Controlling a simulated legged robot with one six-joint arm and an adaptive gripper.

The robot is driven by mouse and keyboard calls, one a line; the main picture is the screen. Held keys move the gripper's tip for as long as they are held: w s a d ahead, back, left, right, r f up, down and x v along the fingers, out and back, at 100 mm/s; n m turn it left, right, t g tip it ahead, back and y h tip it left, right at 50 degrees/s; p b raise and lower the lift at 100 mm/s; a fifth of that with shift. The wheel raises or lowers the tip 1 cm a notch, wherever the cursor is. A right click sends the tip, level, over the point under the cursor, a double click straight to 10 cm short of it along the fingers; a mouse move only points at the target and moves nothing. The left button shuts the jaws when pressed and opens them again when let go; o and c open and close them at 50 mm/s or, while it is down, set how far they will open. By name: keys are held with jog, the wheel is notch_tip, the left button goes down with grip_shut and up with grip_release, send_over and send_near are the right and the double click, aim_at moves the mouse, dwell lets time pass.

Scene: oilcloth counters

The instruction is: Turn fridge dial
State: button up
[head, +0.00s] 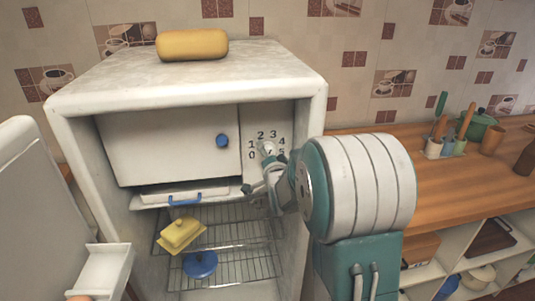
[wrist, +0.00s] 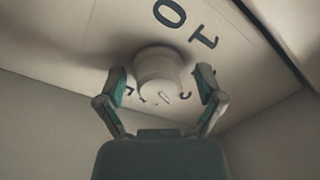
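The fridge (head: 312,88) stands open. Its white dial (head: 267,148) is on the inner panel at the upper right, with the numbers 0 to 5 printed around it. In the wrist view the dial (wrist: 160,72) is a round pale knob with a small mark near its lower edge. My gripper (head: 264,170) is just in front of and below the dial. In the wrist view my gripper (wrist: 161,76) is open, one finger on each side of the dial. A small gap shows between each finger and the knob. Part of the dial's face is hidden in the head view.
A freezer door with a blue knob (head: 222,141) is left of the dial. A yellow butter dish (head: 181,234) and a blue lidded dish (head: 200,264) sit on wire racks below. A yellow loaf-shaped thing (head: 192,44) lies on top. A wooden counter (head: 455,180) is at the right.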

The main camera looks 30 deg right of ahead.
jog(key=v, duration=1.2)
jog(key=shift+f, duration=0.15)
